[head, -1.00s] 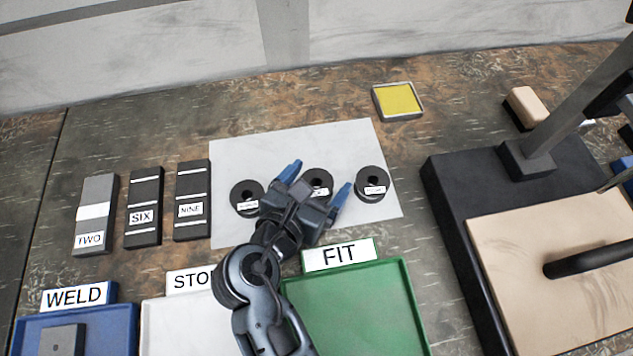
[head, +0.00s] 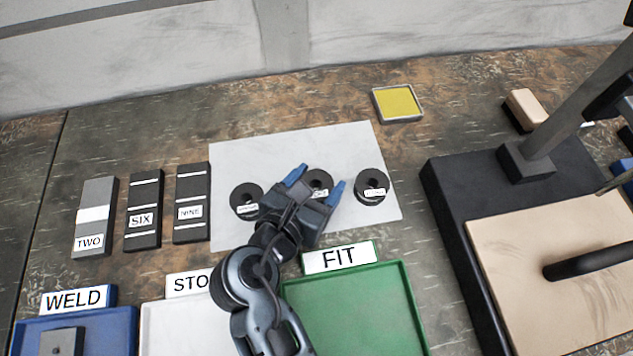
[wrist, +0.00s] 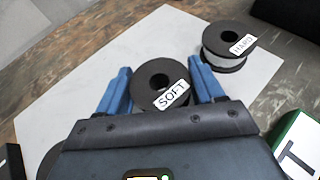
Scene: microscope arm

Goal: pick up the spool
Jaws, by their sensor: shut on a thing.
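Three dark spools stand on a white sheet (head: 355,143). The middle spool (head: 319,180), labelled SOFT in the wrist view (wrist: 160,80), is between the blue fingers of my gripper (head: 318,180). My gripper is shut on it, one finger on each side, and partly hides it in the head view. The spool appears to be at the sheet; I cannot tell any lift. The right spool (head: 372,184) carries a label reading HARD in the wrist view (wrist: 230,42). The left spool (head: 246,198) has a label too small to read.
Labelled blocks TWO (head: 96,215), SIX (head: 144,208) and NINE (head: 192,200) lie at left. In front are a blue WELD tray, a white tray and a green FIT tray (head: 350,310). A dark stand (head: 450,215) is at right. A yellow pad (head: 398,102) lies behind.

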